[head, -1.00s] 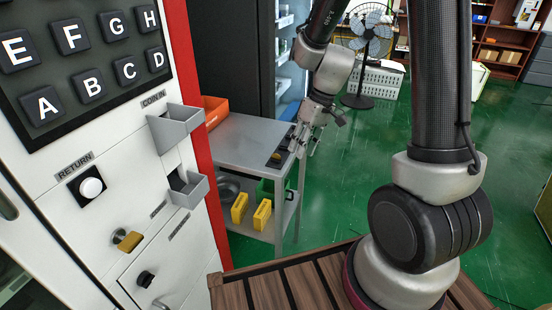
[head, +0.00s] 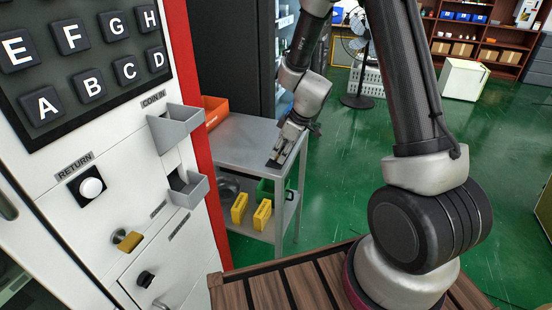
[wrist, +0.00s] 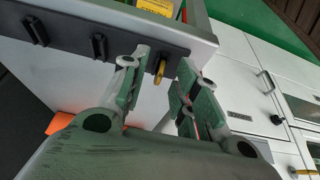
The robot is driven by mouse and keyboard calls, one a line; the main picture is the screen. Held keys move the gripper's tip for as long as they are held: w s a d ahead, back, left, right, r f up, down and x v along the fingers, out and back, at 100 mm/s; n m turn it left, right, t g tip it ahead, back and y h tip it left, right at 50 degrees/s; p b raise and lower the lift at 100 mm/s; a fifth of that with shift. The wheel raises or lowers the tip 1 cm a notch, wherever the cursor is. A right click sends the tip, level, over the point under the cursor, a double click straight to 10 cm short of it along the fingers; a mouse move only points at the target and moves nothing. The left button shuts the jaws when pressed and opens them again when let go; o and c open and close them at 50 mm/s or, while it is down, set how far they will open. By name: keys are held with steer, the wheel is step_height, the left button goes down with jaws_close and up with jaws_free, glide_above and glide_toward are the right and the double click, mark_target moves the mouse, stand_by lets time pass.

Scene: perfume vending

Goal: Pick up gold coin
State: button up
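The gold coin (wrist: 160,72) stands on edge at the end of a black slotted holder (wrist: 98,45) in the wrist view. My gripper (wrist: 162,66) is open, with one finger on each side of the coin and a gap to each. In the head view my gripper (head: 276,161) is low over the near right edge of the grey table (head: 243,139), and it hides the coin there. Whether the fingertips touch the holder is unclear.
The white vending machine (head: 110,180) with lettered buttons, a coin-in tray (head: 178,124) and a return button (head: 91,187) stands at left. An orange bin (head: 214,110) is at the table's back. Yellow items (head: 261,214) sit on the shelf below.

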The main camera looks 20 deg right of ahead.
steer(key=shift+a+f, duration=0.1)
steer(key=shift+f, duration=0.2)
jaws_close()
